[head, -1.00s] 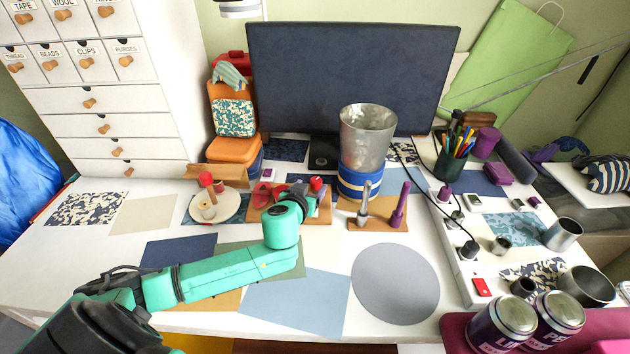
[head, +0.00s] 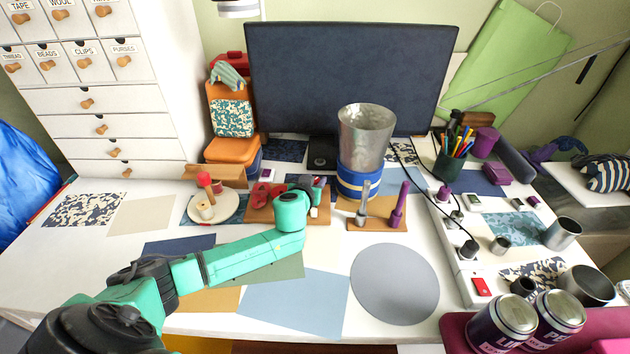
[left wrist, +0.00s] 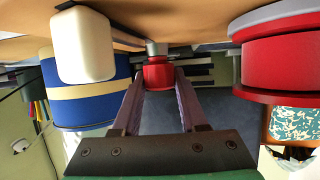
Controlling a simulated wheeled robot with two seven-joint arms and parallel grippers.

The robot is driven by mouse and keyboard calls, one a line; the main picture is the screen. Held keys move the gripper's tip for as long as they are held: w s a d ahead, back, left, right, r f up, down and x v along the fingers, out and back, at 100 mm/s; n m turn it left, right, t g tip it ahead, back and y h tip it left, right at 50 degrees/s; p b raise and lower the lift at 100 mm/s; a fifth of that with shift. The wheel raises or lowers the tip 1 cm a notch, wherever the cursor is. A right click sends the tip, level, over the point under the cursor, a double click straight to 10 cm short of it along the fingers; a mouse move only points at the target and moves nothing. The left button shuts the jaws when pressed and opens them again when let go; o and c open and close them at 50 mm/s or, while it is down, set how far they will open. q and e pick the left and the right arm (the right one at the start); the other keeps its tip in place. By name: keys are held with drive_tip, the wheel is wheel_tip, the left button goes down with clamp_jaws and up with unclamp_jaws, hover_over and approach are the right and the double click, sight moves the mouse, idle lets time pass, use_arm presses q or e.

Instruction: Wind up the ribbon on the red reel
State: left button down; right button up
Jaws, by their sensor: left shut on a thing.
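The red reel (head: 262,194) sits on a wooden board (head: 318,216) in the middle of the desk, partly hidden by my left arm. In the left wrist view the reel (left wrist: 283,62) is at the right, with a grey disc along its edge. My left gripper (left wrist: 158,84) is shut on a small red knob (left wrist: 158,71) with a grey pin. In the head view my wrist (head: 291,209) hides most of the board and the fingers. I cannot make out the ribbon clearly. My right gripper is out of view.
A metal bucket (head: 365,135) on a blue roll (head: 358,184) stands just right. A board (head: 378,225) with grey and purple pegs is nearby. A round plate (head: 228,207) stands left. A grey disc (head: 394,283) and flat sheets lie in front.

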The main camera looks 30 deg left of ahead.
use_arm(q)
drive_tip(key=shift+r+m+h+p, duration=0.1)
drive_tip(key=shift+m+h+p, duration=0.4)
drive_tip(key=shift+m+h, duration=0.6)
drive_tip(key=m+h+p, duration=0.1)
drive_tip(key=h, duration=0.1)
drive_tip(key=m+h+p, duration=0.2)
drive_tip(key=shift+a+r, duration=0.15)
drive_tip(key=shift+r, duration=0.2)
drive_tip(key=shift+w+f+m+g+h+p, duration=0.15)
drive_tip(key=shift+m+g+h+p, duration=0.4)
drive_tip(key=shift+m+h, duration=0.45)
drive_tip(key=shift+f+m+h, duration=0.1)
drive_tip(key=shift+m+h, duration=0.3)
drive_tip(key=shift+h, duration=0.1)
drive_tip(key=shift+f+m+g+h+b, duration=0.2)
drive_tip(key=shift+m+g+h+b, duration=0.4)
drive_tip(key=shift+m+b, duration=0.15)
drive_tip(key=shift+m+g+h+b, duration=0.65)
drive_tip(key=shift+m+h+b, duration=0.1)
drive_tip(key=shift+h+b, duration=0.1)
drive_tip(key=shift+r, duration=0.1)
